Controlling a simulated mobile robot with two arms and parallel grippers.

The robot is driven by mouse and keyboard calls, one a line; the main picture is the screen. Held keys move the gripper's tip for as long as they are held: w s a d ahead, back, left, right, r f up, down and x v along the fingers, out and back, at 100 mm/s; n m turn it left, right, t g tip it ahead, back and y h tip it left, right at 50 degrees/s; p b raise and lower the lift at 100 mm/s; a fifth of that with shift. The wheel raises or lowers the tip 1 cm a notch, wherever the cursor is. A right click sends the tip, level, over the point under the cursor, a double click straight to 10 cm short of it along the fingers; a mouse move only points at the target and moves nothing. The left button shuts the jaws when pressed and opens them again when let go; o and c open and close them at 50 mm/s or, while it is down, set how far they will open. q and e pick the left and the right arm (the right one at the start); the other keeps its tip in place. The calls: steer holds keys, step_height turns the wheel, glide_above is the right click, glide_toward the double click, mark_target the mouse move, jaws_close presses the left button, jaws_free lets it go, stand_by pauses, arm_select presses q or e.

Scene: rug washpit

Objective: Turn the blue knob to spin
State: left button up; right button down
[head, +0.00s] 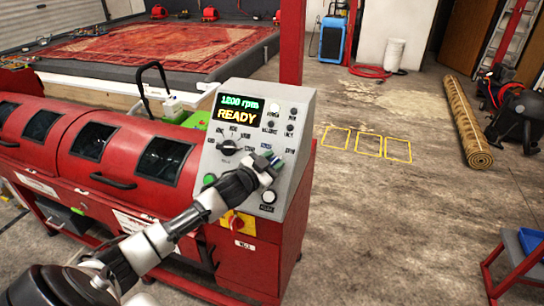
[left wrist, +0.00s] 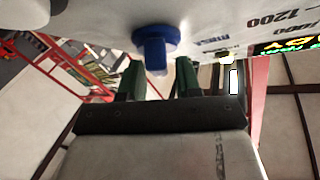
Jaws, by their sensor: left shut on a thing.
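The blue knob (left wrist: 155,46) sits on the sloped grey control panel (head: 299,112) of a red machine. In the left wrist view it has a round base and a narrower grip that points toward my fingers. In the head view my left gripper (head: 272,164) covers most of it. My left gripper, with its green-tipped fingers (left wrist: 159,80) on either side of the grip, is shut on the blue knob. The display (head: 238,109) reads "1200 rpm" and "READY". My right gripper is not in view.
A black dial (head: 228,147), a green button (head: 209,180), a white button (head: 268,197) and a red-and-yellow switch (head: 237,222) surround the knob area. The red drum machine (head: 120,135) extends left. A rolled rug (head: 467,125) lies right.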

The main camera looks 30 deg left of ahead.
arm_select(q)
steer(key=shift+f, duration=0.3)
steer(key=o, duration=0.6)
steer(key=shift+s+a+r+b, duration=0.15)
steer(key=shift+s+b, duration=0.3)
steer(key=shift+s, duration=1.35)
steer(key=shift+s+a+r+b, duration=0.1)
steer(key=shift+s+a+b, duration=0.3)
steer(key=shift+s, duration=1.4)
steer(key=shift+s+a+r+b, duration=0.1)
steer(key=shift+s+b, duration=0.4)
steer(key=shift+s, duration=1.3)
